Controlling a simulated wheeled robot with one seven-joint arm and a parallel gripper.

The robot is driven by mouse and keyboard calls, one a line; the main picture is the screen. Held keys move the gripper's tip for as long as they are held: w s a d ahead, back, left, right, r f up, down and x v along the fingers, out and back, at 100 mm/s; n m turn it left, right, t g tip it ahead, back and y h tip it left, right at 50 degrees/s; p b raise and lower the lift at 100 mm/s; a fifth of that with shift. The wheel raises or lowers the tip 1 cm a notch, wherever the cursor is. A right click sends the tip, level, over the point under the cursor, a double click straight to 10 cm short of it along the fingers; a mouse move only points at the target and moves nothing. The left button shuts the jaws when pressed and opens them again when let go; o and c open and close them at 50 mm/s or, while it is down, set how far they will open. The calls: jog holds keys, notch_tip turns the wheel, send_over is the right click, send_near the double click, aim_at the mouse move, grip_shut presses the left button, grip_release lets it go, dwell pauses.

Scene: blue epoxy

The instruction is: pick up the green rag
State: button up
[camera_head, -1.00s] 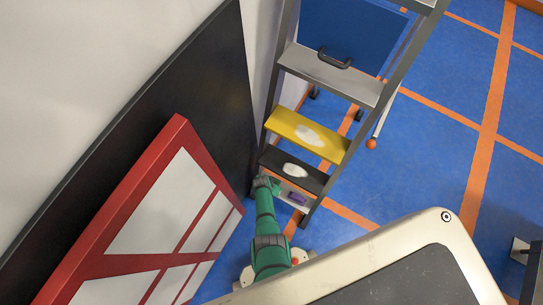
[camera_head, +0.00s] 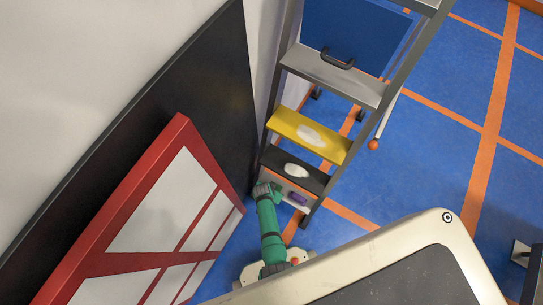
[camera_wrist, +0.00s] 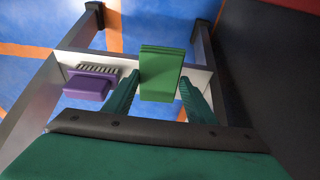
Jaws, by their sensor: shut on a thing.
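The green rag (camera_wrist: 161,74) shows in the wrist view as a flat green folded piece between the two fingers of my gripper (camera_wrist: 158,88). My gripper is shut on it, just over the pale lowest step of the ladder. I cannot tell whether the rag still touches the step. In the head view my gripper (camera_head: 268,189) is at the foot of the ladder, and the rag cannot be made out there.
A purple brush (camera_wrist: 90,84) lies on the same step (camera_wrist: 203,78), left of the rag. The stepladder (camera_head: 309,136) has yellow and black steps above. A dark panel (camera_head: 215,110) and a red-framed white board (camera_head: 165,205) stand at left. Blue floor is open at right.

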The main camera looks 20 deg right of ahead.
jog(key=s+a, duration=0.1)
jog(key=s, duration=0.3)
jog(key=s+a, duration=0.2)
jog(key=s, duration=0.2)
jog(key=s+a, duration=0.2)
jog(key=s, duration=0.3)
